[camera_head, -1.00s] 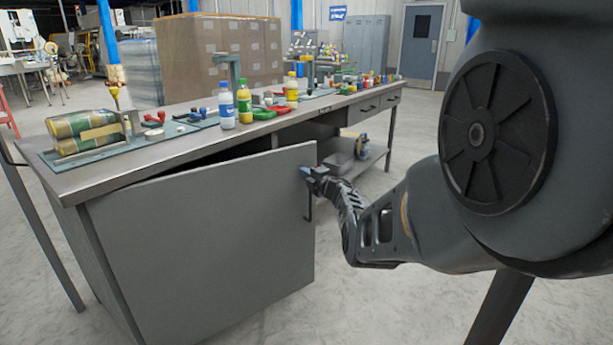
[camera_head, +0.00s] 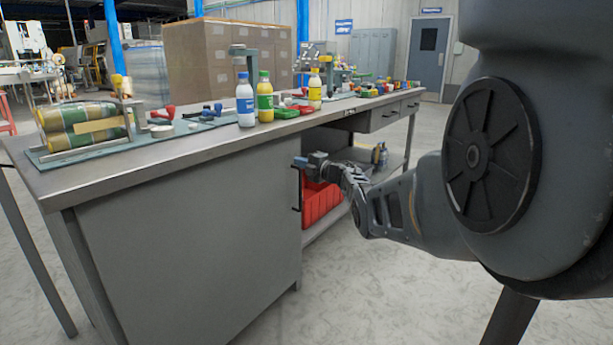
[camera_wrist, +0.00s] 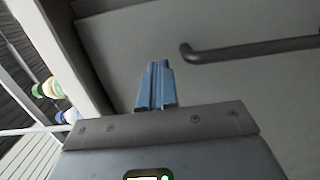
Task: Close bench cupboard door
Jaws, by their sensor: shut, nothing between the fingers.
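The grey cupboard door (camera_head: 200,235) fills the front of the bench in the head view. My gripper (camera_head: 308,161) is at the door's upper right edge, just above the handle. In the wrist view its blue fingers (camera_wrist: 157,85) are together and empty, in front of the door face (camera_wrist: 140,40) and apart from the handle. Whether they touch the door I cannot tell.
The bench top (camera_head: 170,155) holds bottles (camera_head: 265,98), large rolls (camera_head: 85,125) and small tools. A red bin (camera_head: 320,203) sits on the lower shelf right of the cupboard. The floor (camera_head: 370,290) in front is clear.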

